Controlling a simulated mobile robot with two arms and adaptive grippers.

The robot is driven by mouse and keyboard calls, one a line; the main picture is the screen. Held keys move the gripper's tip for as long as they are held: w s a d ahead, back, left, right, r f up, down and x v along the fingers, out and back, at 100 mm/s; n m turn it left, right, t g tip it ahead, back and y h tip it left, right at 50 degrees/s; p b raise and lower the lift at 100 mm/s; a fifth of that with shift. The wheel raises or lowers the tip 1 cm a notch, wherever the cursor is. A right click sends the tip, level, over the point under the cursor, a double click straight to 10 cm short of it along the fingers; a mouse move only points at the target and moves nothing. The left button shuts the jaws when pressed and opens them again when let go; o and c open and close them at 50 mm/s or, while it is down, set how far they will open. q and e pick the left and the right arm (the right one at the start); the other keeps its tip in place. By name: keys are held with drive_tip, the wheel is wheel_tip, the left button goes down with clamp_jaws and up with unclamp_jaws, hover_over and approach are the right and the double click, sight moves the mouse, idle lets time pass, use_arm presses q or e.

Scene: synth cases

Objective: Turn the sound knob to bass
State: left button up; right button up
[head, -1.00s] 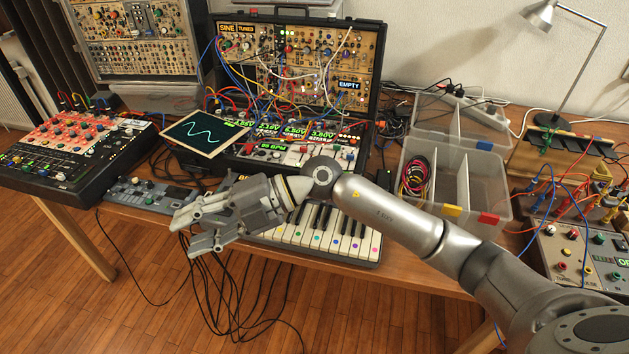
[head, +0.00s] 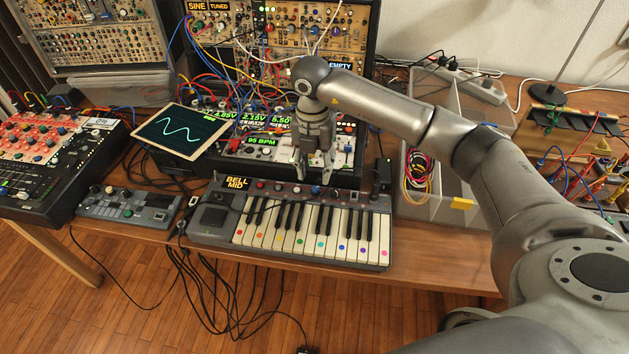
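The small keyboard (head: 290,238) lies along the front of the table, with coloured dots on its white keys. Its display (head: 237,184) reads "BELL" and "MID". A row of small knobs runs along its back panel, including a red knob (head: 278,187) and a blue knob (head: 315,190). I cannot read their labels, so I cannot tell which is the sound knob. My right gripper (head: 314,177) points down over this row, its two fingers apart, just above or beside the blue knob. Whether it touches the knob is unclear. My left gripper is out of view.
Behind my gripper stands a patched synth case (head: 262,142) reading "95 BPM". A tilted screen (head: 181,131) shows a wave. A grey box (head: 128,206) and a red-topped mixer (head: 35,150) lie left. A clear bin (head: 436,205) with cables stands right. Loose cables hang in front.

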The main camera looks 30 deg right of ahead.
sight(315, 188)
wheel_tip(315, 188, down, 4)
drive_tip(key=shift+r, duration=0.25)
wheel_tip(315, 188, down, 2)
drive_tip(key=shift+f, duration=0.35)
drive_tip(key=shift+w, duration=0.1)
drive_tip(key=shift+c, duration=0.4)
drive_tip(key=c, duration=0.5)
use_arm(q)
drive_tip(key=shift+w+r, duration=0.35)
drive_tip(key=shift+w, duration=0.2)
use_arm(e)
clamp_jaws()
